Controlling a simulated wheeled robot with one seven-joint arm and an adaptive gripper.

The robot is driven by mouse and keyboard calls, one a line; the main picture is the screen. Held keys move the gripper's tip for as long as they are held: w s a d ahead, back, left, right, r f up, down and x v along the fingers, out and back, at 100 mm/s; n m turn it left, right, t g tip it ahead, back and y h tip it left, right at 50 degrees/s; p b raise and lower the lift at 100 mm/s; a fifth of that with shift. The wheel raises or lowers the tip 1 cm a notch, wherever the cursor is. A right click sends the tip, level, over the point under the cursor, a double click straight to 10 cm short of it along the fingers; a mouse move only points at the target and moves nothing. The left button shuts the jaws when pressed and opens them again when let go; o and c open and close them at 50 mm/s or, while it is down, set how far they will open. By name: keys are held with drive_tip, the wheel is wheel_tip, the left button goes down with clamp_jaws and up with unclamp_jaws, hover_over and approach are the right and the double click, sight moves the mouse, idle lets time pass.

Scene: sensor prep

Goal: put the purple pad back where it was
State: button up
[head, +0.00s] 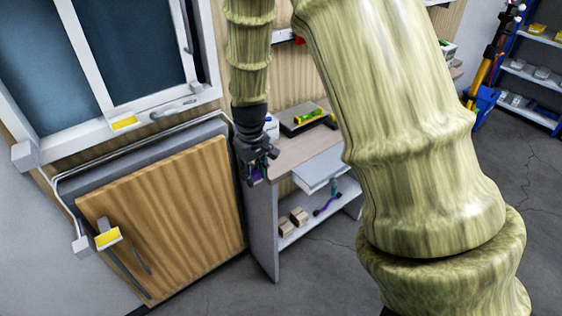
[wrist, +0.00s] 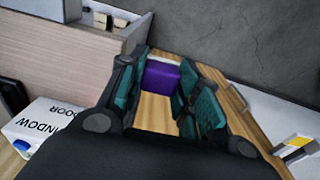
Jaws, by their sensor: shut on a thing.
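The purple pad (wrist: 160,75) is a small block between my fingertips in the wrist view. My gripper (wrist: 158,88) is shut on it, with teal finger linkages on either side. In the head view my gripper (head: 255,168) hangs in the air between the wooden door panel and the left end of the workbench, and a bit of the pad's purple shows at its tips. The wooden door panel (head: 165,220) carries a yellow-faced white block (head: 108,238). The window frame above has a yellow patch (head: 124,123) on its lower rail.
The workbench (head: 285,158) has an open drawer (head: 318,170) and a lower shelf with wooden blocks (head: 292,221) and a purple item (head: 327,205). A white box marked WINDOW and DOOR (wrist: 50,130) stands on the bench, near my gripper. Open grey floor (head: 310,275) lies in front.

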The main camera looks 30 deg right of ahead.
drive_tip(key=shift+s+r, duration=0.6)
drive_tip(key=shift+r, duration=0.1)
drive_tip(key=shift+d+r+g, duration=0.15)
drive_tip(key=shift+d+g, duration=0.1)
drive_tip(key=shift+g, duration=0.05)
drive_tip(key=p, duration=0.4)
hover_over(281, 160)
drive_tip(key=shift+w+d+f, duration=0.1)
drive_tip(key=shift+d+f, duration=0.05)
drive_tip(key=shift+f, duration=0.6)
wheel_tip(281, 160, down, 4)
drive_tip(key=shift+r+p, duration=0.25)
drive_tip(key=shift+p, duration=0.65)
drive_tip(key=o, duration=1.1)
drive_tip(key=shift+f, duration=0.15)
drive_tip(key=shift+o, duration=0.2)
wheel_tip(281, 160, up, 12)
drive_tip(key=b, duration=0.2)
drive_tip(key=shift+b, duration=0.35)
